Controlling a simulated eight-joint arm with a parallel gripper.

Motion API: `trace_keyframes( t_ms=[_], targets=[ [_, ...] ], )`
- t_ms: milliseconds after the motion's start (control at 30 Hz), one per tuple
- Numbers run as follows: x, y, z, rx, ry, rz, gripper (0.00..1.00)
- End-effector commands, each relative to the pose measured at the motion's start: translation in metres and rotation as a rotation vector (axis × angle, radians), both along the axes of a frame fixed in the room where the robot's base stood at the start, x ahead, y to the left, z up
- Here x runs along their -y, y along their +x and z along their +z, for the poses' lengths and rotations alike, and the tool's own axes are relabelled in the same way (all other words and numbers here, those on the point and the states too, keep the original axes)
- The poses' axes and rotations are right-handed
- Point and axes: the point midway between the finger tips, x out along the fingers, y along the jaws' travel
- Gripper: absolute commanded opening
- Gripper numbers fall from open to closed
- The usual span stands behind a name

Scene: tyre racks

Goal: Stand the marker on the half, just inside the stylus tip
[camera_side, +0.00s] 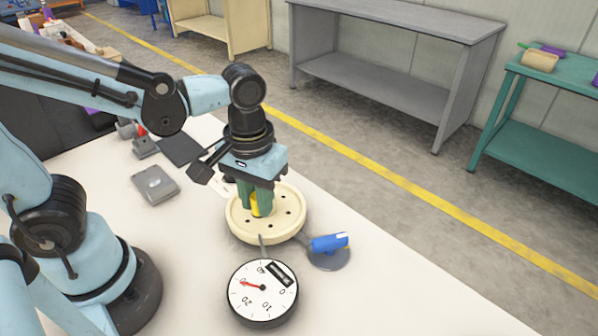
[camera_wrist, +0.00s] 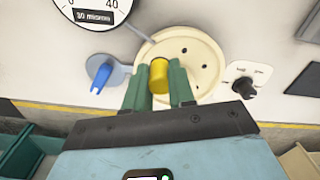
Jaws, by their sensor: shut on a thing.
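The yellow marker (camera_side: 257,206) is a short cylinder. My gripper (camera_wrist: 160,90) is shut on it, with a green finger on each side; the marker also shows in the wrist view (camera_wrist: 159,75). The half is a round cream disc (camera_side: 285,226) with several small dark holes; it also shows in the wrist view (camera_wrist: 203,68). The marker is over the disc; I cannot tell whether it touches. The stylus (camera_side: 263,248) is a thin grey rod from the white dial gauge (camera_side: 250,300) to the disc's near rim. Its tip is hard to make out.
A blue clip-like part (camera_side: 326,244) on a grey round base (camera_side: 331,261) stands close to the disc. A black knob (camera_wrist: 244,87) on a white plate is on its other side. A grey box (camera_side: 155,185) lies left. The table's front right is clear.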

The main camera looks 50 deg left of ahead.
Motion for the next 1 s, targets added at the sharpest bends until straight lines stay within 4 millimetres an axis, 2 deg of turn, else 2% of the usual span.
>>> trace_keyframes(
  t_ms=[233, 600, 1000],
  targets=[
    [-0.006, 0.006, -0.01, 0.0, 0.0, 0.0, 0.0],
    [-0.005, 0.006, -0.043, 0.0, 0.0, -0.001, 0.0],
    [-0.005, 0.005, -0.046, 0.0, 0.0, 0.0, 0.0]
  ],
)
